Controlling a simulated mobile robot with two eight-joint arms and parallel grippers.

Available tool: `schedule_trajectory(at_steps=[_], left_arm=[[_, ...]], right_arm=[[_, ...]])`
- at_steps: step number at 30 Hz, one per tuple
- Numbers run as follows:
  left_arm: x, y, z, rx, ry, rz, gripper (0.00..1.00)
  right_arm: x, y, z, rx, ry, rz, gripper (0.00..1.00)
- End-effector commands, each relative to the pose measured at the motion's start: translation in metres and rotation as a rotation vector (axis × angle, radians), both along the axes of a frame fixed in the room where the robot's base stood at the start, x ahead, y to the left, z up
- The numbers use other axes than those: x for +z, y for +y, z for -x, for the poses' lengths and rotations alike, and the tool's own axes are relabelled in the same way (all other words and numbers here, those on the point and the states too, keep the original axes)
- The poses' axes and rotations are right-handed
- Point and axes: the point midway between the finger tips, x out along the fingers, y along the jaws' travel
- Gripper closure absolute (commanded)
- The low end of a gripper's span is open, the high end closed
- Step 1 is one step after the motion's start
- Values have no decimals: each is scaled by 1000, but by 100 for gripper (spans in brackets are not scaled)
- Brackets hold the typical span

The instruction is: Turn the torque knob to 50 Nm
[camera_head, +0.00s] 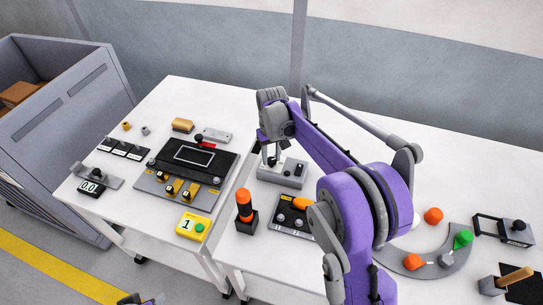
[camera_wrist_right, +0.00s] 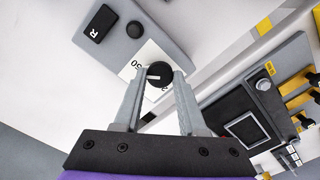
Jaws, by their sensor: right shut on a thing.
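The torque knob (camera_wrist_right: 160,72) is a round black knob with a white pointer mark, on a white dial plate (camera_wrist_right: 137,60) marked 50. My right gripper (camera_wrist_right: 160,82) has its two fingers on either side of the knob and is shut on it. In the head view the right gripper (camera_head: 271,158) reaches down to the grey control box (camera_head: 282,171), where my fingers partly hide the knob. Much of the dial scale is hidden, so the exact setting cannot be read. Only a bit of what looks like my left gripper (camera_head: 140,299) shows at the bottom edge.
The box also carries a black R button (camera_wrist_right: 97,23) and a round black button (camera_wrist_right: 135,29). An orange-and-black tool (camera_head: 244,205) stands in front of the box. A dark panel (camera_head: 190,165) lies on the left table. My right arm covers the right table's middle.

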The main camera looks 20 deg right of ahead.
Motion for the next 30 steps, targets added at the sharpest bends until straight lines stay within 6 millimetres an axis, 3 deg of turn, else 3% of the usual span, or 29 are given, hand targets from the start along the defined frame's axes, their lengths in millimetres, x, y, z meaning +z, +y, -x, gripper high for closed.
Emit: schedule_trajectory(at_steps=[1,6,17,30], left_arm=[[0,0,0,0,0,0,50],[0,0,0,0,0,0,50],[1,0,0,0,0,0,50],[8,0,-1,0,-3,0,50]], right_arm=[[0,0,0,-2,-1,0,58],[0,0,0,-1,-1,0,30],[6,0,0,0,0,0,30],[86,0,0,0,-1,0,30]])
